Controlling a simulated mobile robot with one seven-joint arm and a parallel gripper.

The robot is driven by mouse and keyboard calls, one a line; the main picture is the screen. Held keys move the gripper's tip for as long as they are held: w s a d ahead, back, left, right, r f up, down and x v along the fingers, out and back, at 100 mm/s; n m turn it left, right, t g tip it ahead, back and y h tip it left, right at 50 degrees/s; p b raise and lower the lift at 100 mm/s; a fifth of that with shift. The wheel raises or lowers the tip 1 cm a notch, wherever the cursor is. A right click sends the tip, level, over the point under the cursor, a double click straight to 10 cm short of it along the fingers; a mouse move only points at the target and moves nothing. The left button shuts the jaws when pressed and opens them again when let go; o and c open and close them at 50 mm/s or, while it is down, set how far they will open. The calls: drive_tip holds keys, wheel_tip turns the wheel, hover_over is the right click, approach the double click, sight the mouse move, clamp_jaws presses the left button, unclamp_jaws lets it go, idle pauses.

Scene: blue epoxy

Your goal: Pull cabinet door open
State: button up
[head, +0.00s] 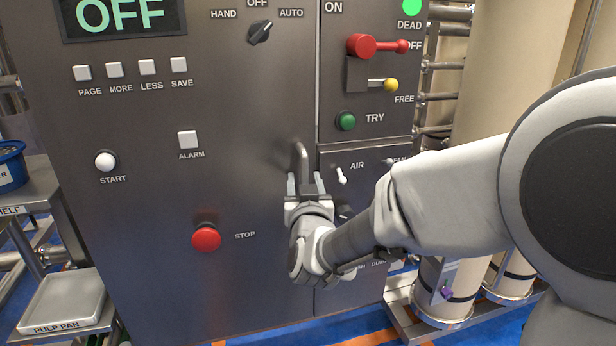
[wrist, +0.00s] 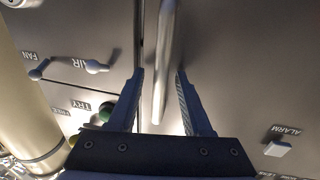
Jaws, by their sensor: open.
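The grey cabinet door (head: 240,130) fills the middle of the head view and looks shut, flush with the panel to its right. Its metal bar handle (head: 301,160) stands upright near the door's right edge. My gripper (head: 305,182) is at the handle's lower part, and hides some of it. In the wrist view the handle (wrist: 164,70) runs between the two fingers of my open gripper (wrist: 158,80), with a gap visible on each side. I cannot tell whether either finger touches it.
Right of the door a panel carries a red lever (head: 375,46), a green TRY button (head: 346,121) and an AIR switch (head: 341,175). A red STOP button (head: 206,239) and a white START button (head: 105,161) stick out from the door. A pulp pan (head: 62,302) sits at lower left.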

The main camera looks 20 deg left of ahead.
idle(0.3)
clamp_jaws()
idle(1.3)
